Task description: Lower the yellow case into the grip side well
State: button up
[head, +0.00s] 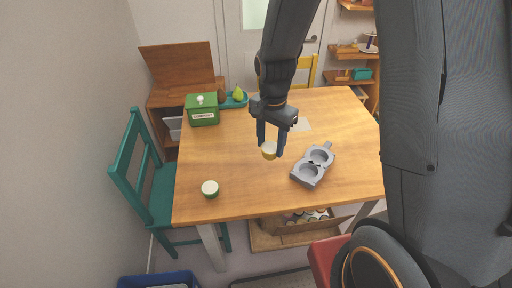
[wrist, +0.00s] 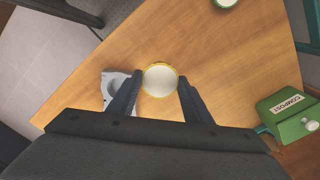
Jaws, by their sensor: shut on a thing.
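My gripper (head: 270,148) is shut on the yellow case (head: 269,152), a small round case with a white top and a yellow rim. It holds the case above the table, left of the grey tray. The case also shows between the fingers in the wrist view (wrist: 160,80). The grey two-well tray (head: 294,177) lies on the table with a grip tab (head: 327,146) at its far right end. Both wells look empty in the head view. In the wrist view the tray (wrist: 108,78) is partly hidden behind the left finger.
A green-and-white round case (head: 210,189) sits near the table's front left. A green compost box (head: 202,110) and a teal tray with a pear (head: 238,95) stand at the back left. The wooden table (head: 245,180) is clear between them. A teal chair (head: 160,190) stands left.

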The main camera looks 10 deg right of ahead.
jog(key=w+d+f, duration=0.2)
jog(key=d, duration=0.8)
jog(key=w+d+f, duration=0.2)
jog(key=d, duration=0.8)
jog(key=shift+w+f+b, duration=0.25)
jog(key=shift+w+b, duration=0.1)
jog(key=shift+f, duration=0.1)
jog(key=shift+f+b, duration=0.7)
jog(key=shift+f, duration=0.6)
jog(key=shift+f+b, duration=1.15)
jog(key=shift+f, duration=1)
dwell(0.8)
jog(key=o, duration=1.1)
